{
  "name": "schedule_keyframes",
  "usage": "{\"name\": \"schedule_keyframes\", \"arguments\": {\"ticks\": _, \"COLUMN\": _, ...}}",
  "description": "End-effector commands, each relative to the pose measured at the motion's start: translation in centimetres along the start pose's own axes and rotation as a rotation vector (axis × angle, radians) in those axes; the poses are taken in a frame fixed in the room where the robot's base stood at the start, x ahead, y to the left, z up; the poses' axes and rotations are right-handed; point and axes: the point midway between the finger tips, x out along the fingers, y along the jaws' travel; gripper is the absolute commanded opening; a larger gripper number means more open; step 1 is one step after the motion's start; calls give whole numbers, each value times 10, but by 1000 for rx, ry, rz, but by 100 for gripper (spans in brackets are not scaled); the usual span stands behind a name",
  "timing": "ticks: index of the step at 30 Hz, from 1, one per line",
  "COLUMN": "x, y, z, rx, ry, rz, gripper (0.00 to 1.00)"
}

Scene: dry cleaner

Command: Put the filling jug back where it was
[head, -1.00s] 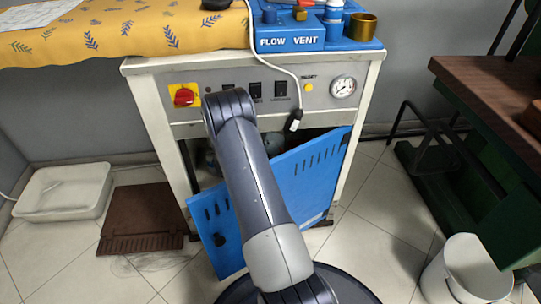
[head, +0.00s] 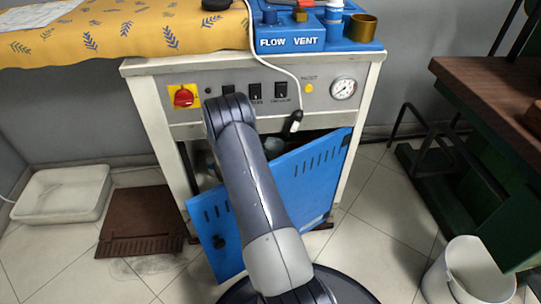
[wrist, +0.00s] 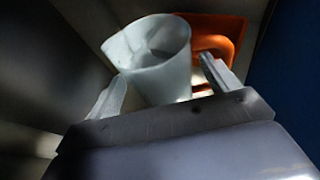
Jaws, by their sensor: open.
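The filling jug (wrist: 155,75) is a pale, translucent, open-topped vessel in the wrist view. It stands in a dim space, slightly tilted in the picture. My gripper (wrist: 162,84) is open, with one finger on each side of the jug. I cannot tell whether either finger touches it. In the head view my arm reaches into the dark opening of the white steam cabinet (head: 364,80), behind its blue front panel (head: 290,185).
An orange object (wrist: 222,30) is close behind the jug. The blue panel hangs aslant across the cabinet front. A brown mat (head: 142,215) and a white tray (head: 62,193) lie on the floor at left; a white bucket (head: 440,280) stands at right.

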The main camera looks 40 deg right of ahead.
Motion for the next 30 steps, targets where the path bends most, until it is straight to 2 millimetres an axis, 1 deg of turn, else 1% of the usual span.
{"name": "schedule_keyframes", "arguments": {"ticks": 3, "x": -2, "y": 0, "z": 6, "rx": 0, "ry": 0, "rz": 0, "gripper": 83}}
{"name": "schedule_keyframes", "arguments": {"ticks": 5, "x": -12, "y": 1, "z": 5, "rx": -1, "ry": 1, "rz": 2, "gripper": 83}}
{"name": "schedule_keyframes", "arguments": {"ticks": 15, "x": -85, "y": 2, "z": 6, "rx": -2, "ry": 1, "rz": 5, "gripper": 83}}
{"name": "schedule_keyframes", "arguments": {"ticks": 18, "x": -102, "y": 1, "z": 5, "rx": -2, "ry": 0, "rz": 3, "gripper": 83}}
{"name": "schedule_keyframes", "arguments": {"ticks": 21, "x": -113, "y": 1, "z": 4, "rx": -1, "ry": 1, "rz": 3, "gripper": 83}}
{"name": "schedule_keyframes", "arguments": {"ticks": 24, "x": -119, "y": 0, "z": 4, "rx": 0, "ry": 1, "rz": 0, "gripper": 83}}
{"name": "schedule_keyframes", "arguments": {"ticks": 30, "x": -121, "y": 0, "z": 3, "rx": 1, "ry": 0, "rz": 0, "gripper": 83}}
